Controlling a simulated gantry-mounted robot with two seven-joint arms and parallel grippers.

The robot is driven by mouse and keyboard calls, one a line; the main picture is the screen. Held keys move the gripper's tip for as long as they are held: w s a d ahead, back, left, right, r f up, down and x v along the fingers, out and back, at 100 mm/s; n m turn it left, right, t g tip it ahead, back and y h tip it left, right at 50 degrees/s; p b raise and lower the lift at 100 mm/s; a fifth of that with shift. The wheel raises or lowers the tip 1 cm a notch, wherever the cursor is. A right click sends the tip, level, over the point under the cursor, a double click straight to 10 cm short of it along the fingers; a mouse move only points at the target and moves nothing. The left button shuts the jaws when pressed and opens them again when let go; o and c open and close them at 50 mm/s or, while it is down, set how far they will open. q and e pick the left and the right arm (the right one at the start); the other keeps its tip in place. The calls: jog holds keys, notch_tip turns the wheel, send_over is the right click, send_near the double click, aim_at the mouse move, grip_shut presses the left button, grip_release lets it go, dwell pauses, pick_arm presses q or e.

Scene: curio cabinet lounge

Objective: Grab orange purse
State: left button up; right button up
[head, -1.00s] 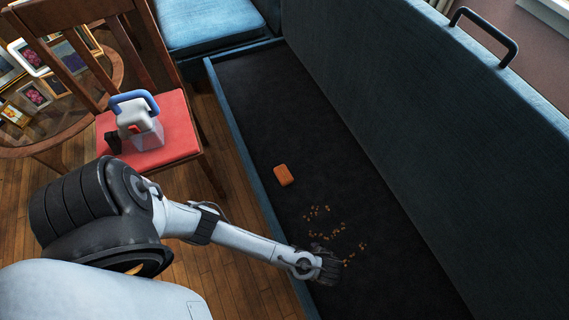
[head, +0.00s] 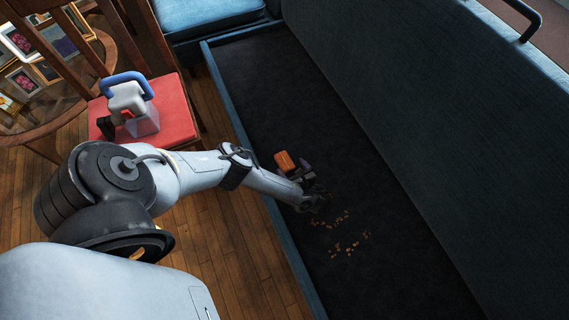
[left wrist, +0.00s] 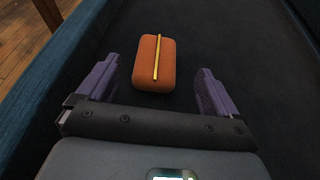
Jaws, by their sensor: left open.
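The orange purse (head: 285,161) lies on the dark floor of the open blue bench. It also shows in the left wrist view (left wrist: 146,66), a rounded orange block with a yellow strip along its top. My left gripper (head: 305,175) is close beside the purse in the head view and partly covers it. In the left wrist view my left gripper (left wrist: 157,85) is open, its purple fingers to either side of the purse's near end. The purse lies mostly ahead of the fingertips, nearer the left finger. The jaws hold nothing. My right gripper is not in view.
The bench's blue front wall (head: 243,143) runs along the left of the purse, and its raised lid (head: 430,110) stands to the right. Small brown crumbs (head: 345,247) lie nearby. A red-seated chair (head: 178,125) holds a blue-handled container (head: 130,100).

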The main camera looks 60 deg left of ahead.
aim_at(284, 159)
pick_arm(q)
jog(key=shift+x, duration=0.85)
jog(key=b+x, duration=0.3)
jog(key=x, duration=0.1)
jog(key=shift+s+a+f+b, duration=0.15)
jog(key=shift+s+a+b, duration=0.05)
jog(key=shift+b, duration=0.15)
jog(key=shift+a, duration=0.4)
jog(key=shift+d, duration=0.15)
jog(key=shift+w, duration=0.1)
jog(key=shift+c, duration=0.7)
jog(key=c, duration=1)
